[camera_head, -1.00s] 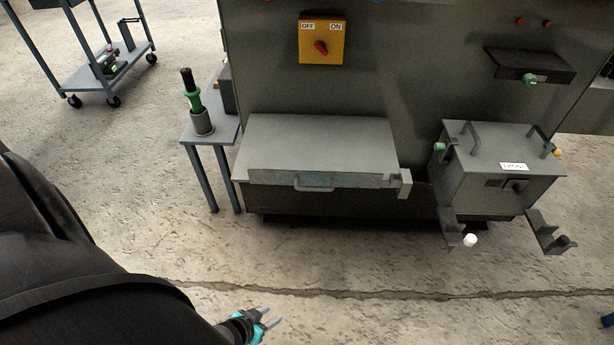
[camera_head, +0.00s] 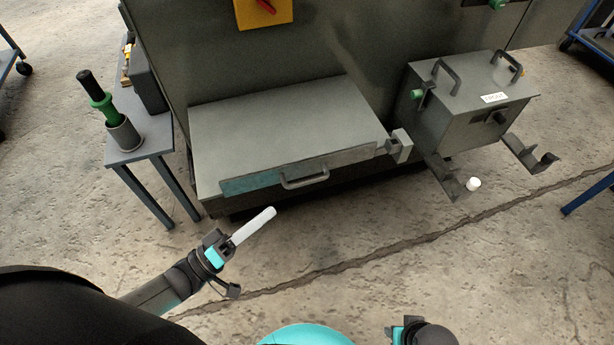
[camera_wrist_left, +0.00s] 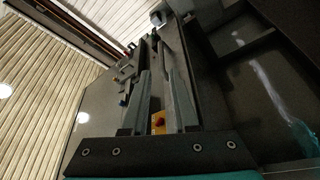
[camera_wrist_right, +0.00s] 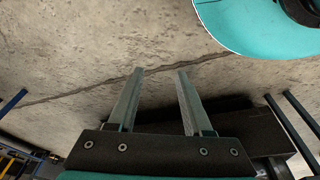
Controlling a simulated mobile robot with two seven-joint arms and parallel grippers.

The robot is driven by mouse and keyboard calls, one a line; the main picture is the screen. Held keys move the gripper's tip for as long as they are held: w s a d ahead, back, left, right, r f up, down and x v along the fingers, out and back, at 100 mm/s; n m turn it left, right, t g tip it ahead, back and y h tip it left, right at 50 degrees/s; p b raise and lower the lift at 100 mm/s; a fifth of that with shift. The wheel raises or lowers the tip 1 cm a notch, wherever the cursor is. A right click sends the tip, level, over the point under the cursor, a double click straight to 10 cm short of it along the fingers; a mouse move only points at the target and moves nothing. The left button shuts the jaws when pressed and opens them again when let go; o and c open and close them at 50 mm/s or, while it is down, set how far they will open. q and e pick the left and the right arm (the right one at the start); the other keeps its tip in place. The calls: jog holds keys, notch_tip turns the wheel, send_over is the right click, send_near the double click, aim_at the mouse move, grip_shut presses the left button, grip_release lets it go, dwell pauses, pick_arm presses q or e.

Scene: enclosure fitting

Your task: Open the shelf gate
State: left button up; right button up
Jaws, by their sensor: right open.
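The shelf gate seems to be the grey front panel (camera_head: 245,186) with a bar handle (camera_head: 305,178), below a sloping grey top (camera_head: 280,120) on the machine. It looks shut. A block-like latch (camera_head: 398,146) sits at its right end. My left gripper (camera_head: 268,214) is in front of and below the panel, apart from the handle. In the left wrist view its fingers (camera_wrist_left: 160,75) stand apart with nothing between them. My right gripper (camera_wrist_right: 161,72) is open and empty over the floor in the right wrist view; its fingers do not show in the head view.
A grey box (camera_head: 465,110) with two top handles stands right of the panel, with two brackets jutting out below it. A small side table (camera_head: 150,135) at the left holds a green-and-black tool (camera_head: 100,98) in a cup.

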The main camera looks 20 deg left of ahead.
aim_at(310, 181)
pick_arm(q)
jog(key=b+x, duration=0.1)
jog(key=x, duration=0.9)
jog(key=shift+w, duration=0.2)
jog(key=shift+x, duration=0.85)
jog(key=shift+r, duration=0.1)
pick_arm(e)
jog(key=shift+w+a+r, duration=0.15)
jog(key=shift+w+r, duration=0.25)
jog(key=shift+r, duration=0.2)
jog(key=shift+w+a+r, duration=0.1)
jog(key=shift+w+r, duration=0.3)
jog(key=shift+r, duration=0.15)
pick_arm(q)
grip_shut()
